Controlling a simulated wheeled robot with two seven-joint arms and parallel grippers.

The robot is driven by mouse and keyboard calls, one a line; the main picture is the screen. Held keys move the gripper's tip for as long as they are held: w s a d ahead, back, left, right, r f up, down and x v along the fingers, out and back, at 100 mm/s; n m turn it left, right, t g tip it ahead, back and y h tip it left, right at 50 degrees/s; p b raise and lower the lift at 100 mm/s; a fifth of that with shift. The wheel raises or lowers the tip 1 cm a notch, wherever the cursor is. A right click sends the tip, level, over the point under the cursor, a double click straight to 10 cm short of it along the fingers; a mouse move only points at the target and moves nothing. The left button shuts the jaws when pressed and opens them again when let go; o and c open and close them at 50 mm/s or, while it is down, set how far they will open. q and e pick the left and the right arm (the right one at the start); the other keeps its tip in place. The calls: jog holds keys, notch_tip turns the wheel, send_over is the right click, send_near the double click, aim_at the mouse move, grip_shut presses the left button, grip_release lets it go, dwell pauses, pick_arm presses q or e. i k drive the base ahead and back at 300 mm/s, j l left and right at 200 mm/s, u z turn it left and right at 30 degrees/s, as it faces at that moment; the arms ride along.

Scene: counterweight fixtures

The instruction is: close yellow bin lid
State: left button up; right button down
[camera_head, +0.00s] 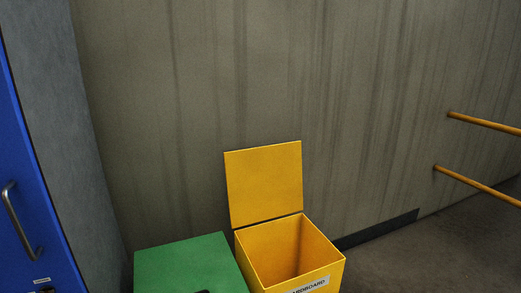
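The yellow bin (322,262) stands at the lower middle of the head view, against a grey-brown wall. Its lid (264,184) is open and stands nearly upright along the bin's back edge, close to the wall. The bin's inside shows and looks empty as far as I can see; its floor is not clearly visible. A white label (309,285) with dark letters, partly cut off, is on the front face. Neither of my grippers is in view.
A green bin with a shut lid (188,262) stands just left of the yellow bin. A blue door (30,190) with a metal handle (20,222) is at the far left. Yellow rails (480,185) are at the right. Floor (430,262) is clear right of the bin.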

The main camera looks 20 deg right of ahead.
aim_at(265, 183)
jog(key=i+l+u, duration=0.15)
jog(key=l+u, duration=0.2)
jog(key=l, duration=0.25)
jog(key=l+u, duration=0.35)
jog(key=l, duration=0.25)
jog(key=l+u, duration=0.35)
jog(key=l, duration=1.15)
jog(key=k+l+u, duration=0.1)
jog(key=l, duration=1.55)
jog(key=k+u, duration=0.05)
